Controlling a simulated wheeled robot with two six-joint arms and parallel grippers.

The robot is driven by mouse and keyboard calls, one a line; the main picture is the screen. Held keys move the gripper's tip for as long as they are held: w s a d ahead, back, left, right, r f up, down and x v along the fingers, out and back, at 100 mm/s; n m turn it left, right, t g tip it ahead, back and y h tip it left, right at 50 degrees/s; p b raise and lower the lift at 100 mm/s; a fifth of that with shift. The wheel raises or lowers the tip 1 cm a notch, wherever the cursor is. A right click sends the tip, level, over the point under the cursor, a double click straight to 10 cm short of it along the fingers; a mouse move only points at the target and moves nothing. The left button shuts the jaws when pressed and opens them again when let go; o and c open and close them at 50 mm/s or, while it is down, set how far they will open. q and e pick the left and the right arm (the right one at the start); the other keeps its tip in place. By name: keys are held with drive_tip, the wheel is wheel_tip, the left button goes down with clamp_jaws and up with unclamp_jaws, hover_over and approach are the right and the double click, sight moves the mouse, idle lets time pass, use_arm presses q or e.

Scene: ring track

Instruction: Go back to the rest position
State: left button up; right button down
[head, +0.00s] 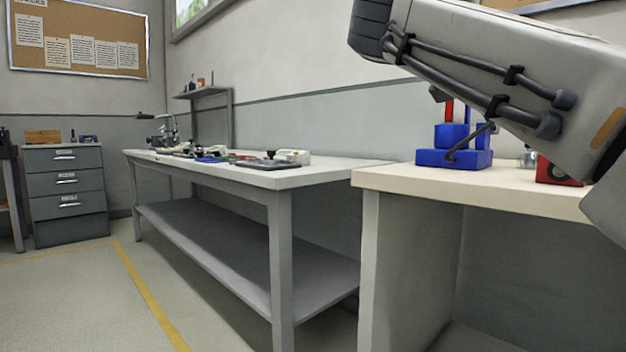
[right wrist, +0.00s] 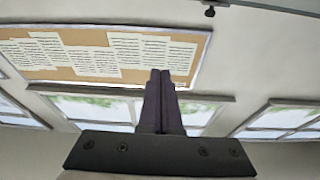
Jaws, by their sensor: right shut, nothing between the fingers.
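My right gripper (right wrist: 160,75) shows in the right wrist view with its two dark fingers together and nothing between them. It points toward a wall with a cork board and windows, and it touches nothing there. In the head view my right arm comes in from the upper right, raised over the near workbench (head: 400,178); its gripper cannot be made out there. My left gripper is in neither view.
A blue device (head: 455,157) and a red object (head: 553,172) stand on the near workbench, close to my arm in the picture. A long grey table (head: 285,180) holds tools. A drawer cabinet (head: 65,190) stands far left. The floor at left is clear.

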drive_tip(key=w+a+f+n+y+p, duration=0.3)
drive_tip(key=a+f+n+y, duration=0.1)
drive_tip(key=f, duration=0.2)
drive_tip(key=w+a+f+n+y+p, duration=0.2)
drive_tip(key=a+f+n+y, duration=0.15)
drive_tip(key=f, duration=0.25)
drive_tip(key=s+a+f+n+g+y+p, duration=0.2)
drive_tip(key=a+f+n+p, duration=0.1)
drive_tip(key=f, duration=0.4)
drive_tip(key=s+a+f+n+g+y+p, duration=0.2)
drive_tip(key=a+f+g+y+p, duration=0.1)
drive_tip(key=f, duration=0.3)
drive_tip(key=s+a+f+n+g+y+p, duration=0.2)
drive_tip(key=s+f+g+p, duration=0.3)
drive_tip(key=s+f, duration=0.6)
drive_tip(key=s+a+f+n+g+y+p, duration=0.25)
drive_tip(key=s+f+g+p, duration=0.35)
drive_tip(key=s, duration=0.9)
use_arm(q)
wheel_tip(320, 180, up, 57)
drive_tip(key=p, duration=3.5)
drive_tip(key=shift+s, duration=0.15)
use_arm(e)
wheel_tip(320, 180, up, 36)
drive_tip(key=t, duration=0.1)
drive_tip(key=shift+w+d+r, duration=0.25)
drive_tip(key=shift+w+d, duration=0.05)
